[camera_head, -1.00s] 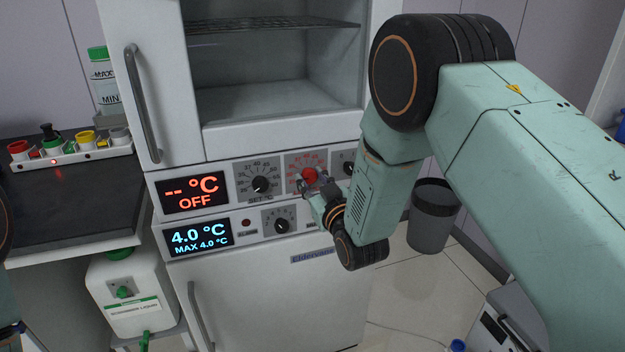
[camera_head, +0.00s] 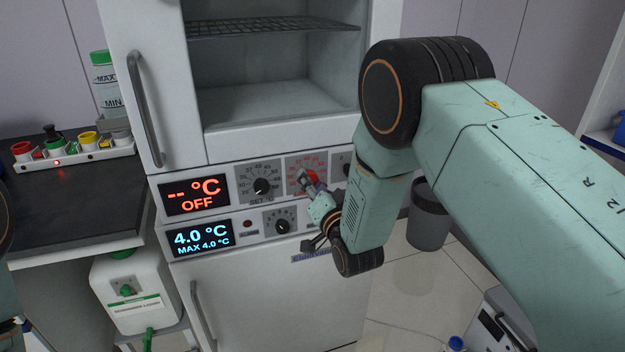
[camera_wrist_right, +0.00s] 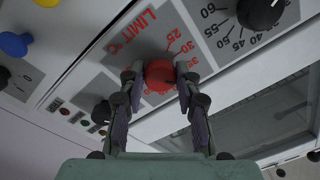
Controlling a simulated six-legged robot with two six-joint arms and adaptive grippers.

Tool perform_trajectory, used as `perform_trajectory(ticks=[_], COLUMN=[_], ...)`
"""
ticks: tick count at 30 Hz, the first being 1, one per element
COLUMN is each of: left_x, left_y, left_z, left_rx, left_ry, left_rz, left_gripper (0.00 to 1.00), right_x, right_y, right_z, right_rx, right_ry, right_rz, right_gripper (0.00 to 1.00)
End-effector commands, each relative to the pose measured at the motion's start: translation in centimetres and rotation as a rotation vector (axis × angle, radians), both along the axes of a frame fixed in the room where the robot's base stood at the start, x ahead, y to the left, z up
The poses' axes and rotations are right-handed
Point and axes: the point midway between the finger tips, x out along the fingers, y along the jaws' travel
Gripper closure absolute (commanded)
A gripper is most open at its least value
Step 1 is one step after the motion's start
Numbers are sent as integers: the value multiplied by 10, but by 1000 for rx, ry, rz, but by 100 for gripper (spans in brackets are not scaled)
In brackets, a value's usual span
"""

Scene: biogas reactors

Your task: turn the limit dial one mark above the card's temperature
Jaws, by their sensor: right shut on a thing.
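The red limit dial (camera_head: 312,177) sits on the upper control panel, on a grey plate with red numbers. In the right wrist view the dial (camera_wrist_right: 159,72) shows close up, with the word LIMIT and marks such as 25, 30 and 35 around it. My right gripper (camera_wrist_right: 160,80) is shut on the dial, one finger on each side. In the head view the right gripper (camera_head: 309,184) partly covers the dial. The dial's exact setting is hard to read. I see no temperature card.
The black SET dial (camera_head: 262,186) is left of the limit dial. The upper display (camera_head: 194,194) reads OFF; the lower display (camera_head: 204,238) reads 4.0 °C. The open chamber (camera_head: 275,100) is above the panel. A grey bin (camera_head: 428,222) stands to the right.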

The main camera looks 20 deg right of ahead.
Motion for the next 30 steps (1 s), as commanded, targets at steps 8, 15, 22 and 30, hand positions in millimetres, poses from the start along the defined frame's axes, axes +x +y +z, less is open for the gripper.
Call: perform_trajectory(ticks=[8, 15, 22, 30], left_x=[0, 0, 0, 0], left_y=[0, 0, 0, 0], left_z=[9, 14, 18, 21], left_rx=[0, 0, 0, 0], left_ry=[0, 0, 0, 0], left_rz=[0, 0, 0, 0], left_gripper=[50, 50, 50, 50], right_x=[0, 0, 0, 1], right_y=[1, 2, 2, 2], right_z=[1, 2, 2, 2], right_rx=[259, 457, 595, 677], right_ry=[9, 15, 19, 21], right_rz=[2, 3, 2, 3], right_gripper=[99, 99, 99, 99])
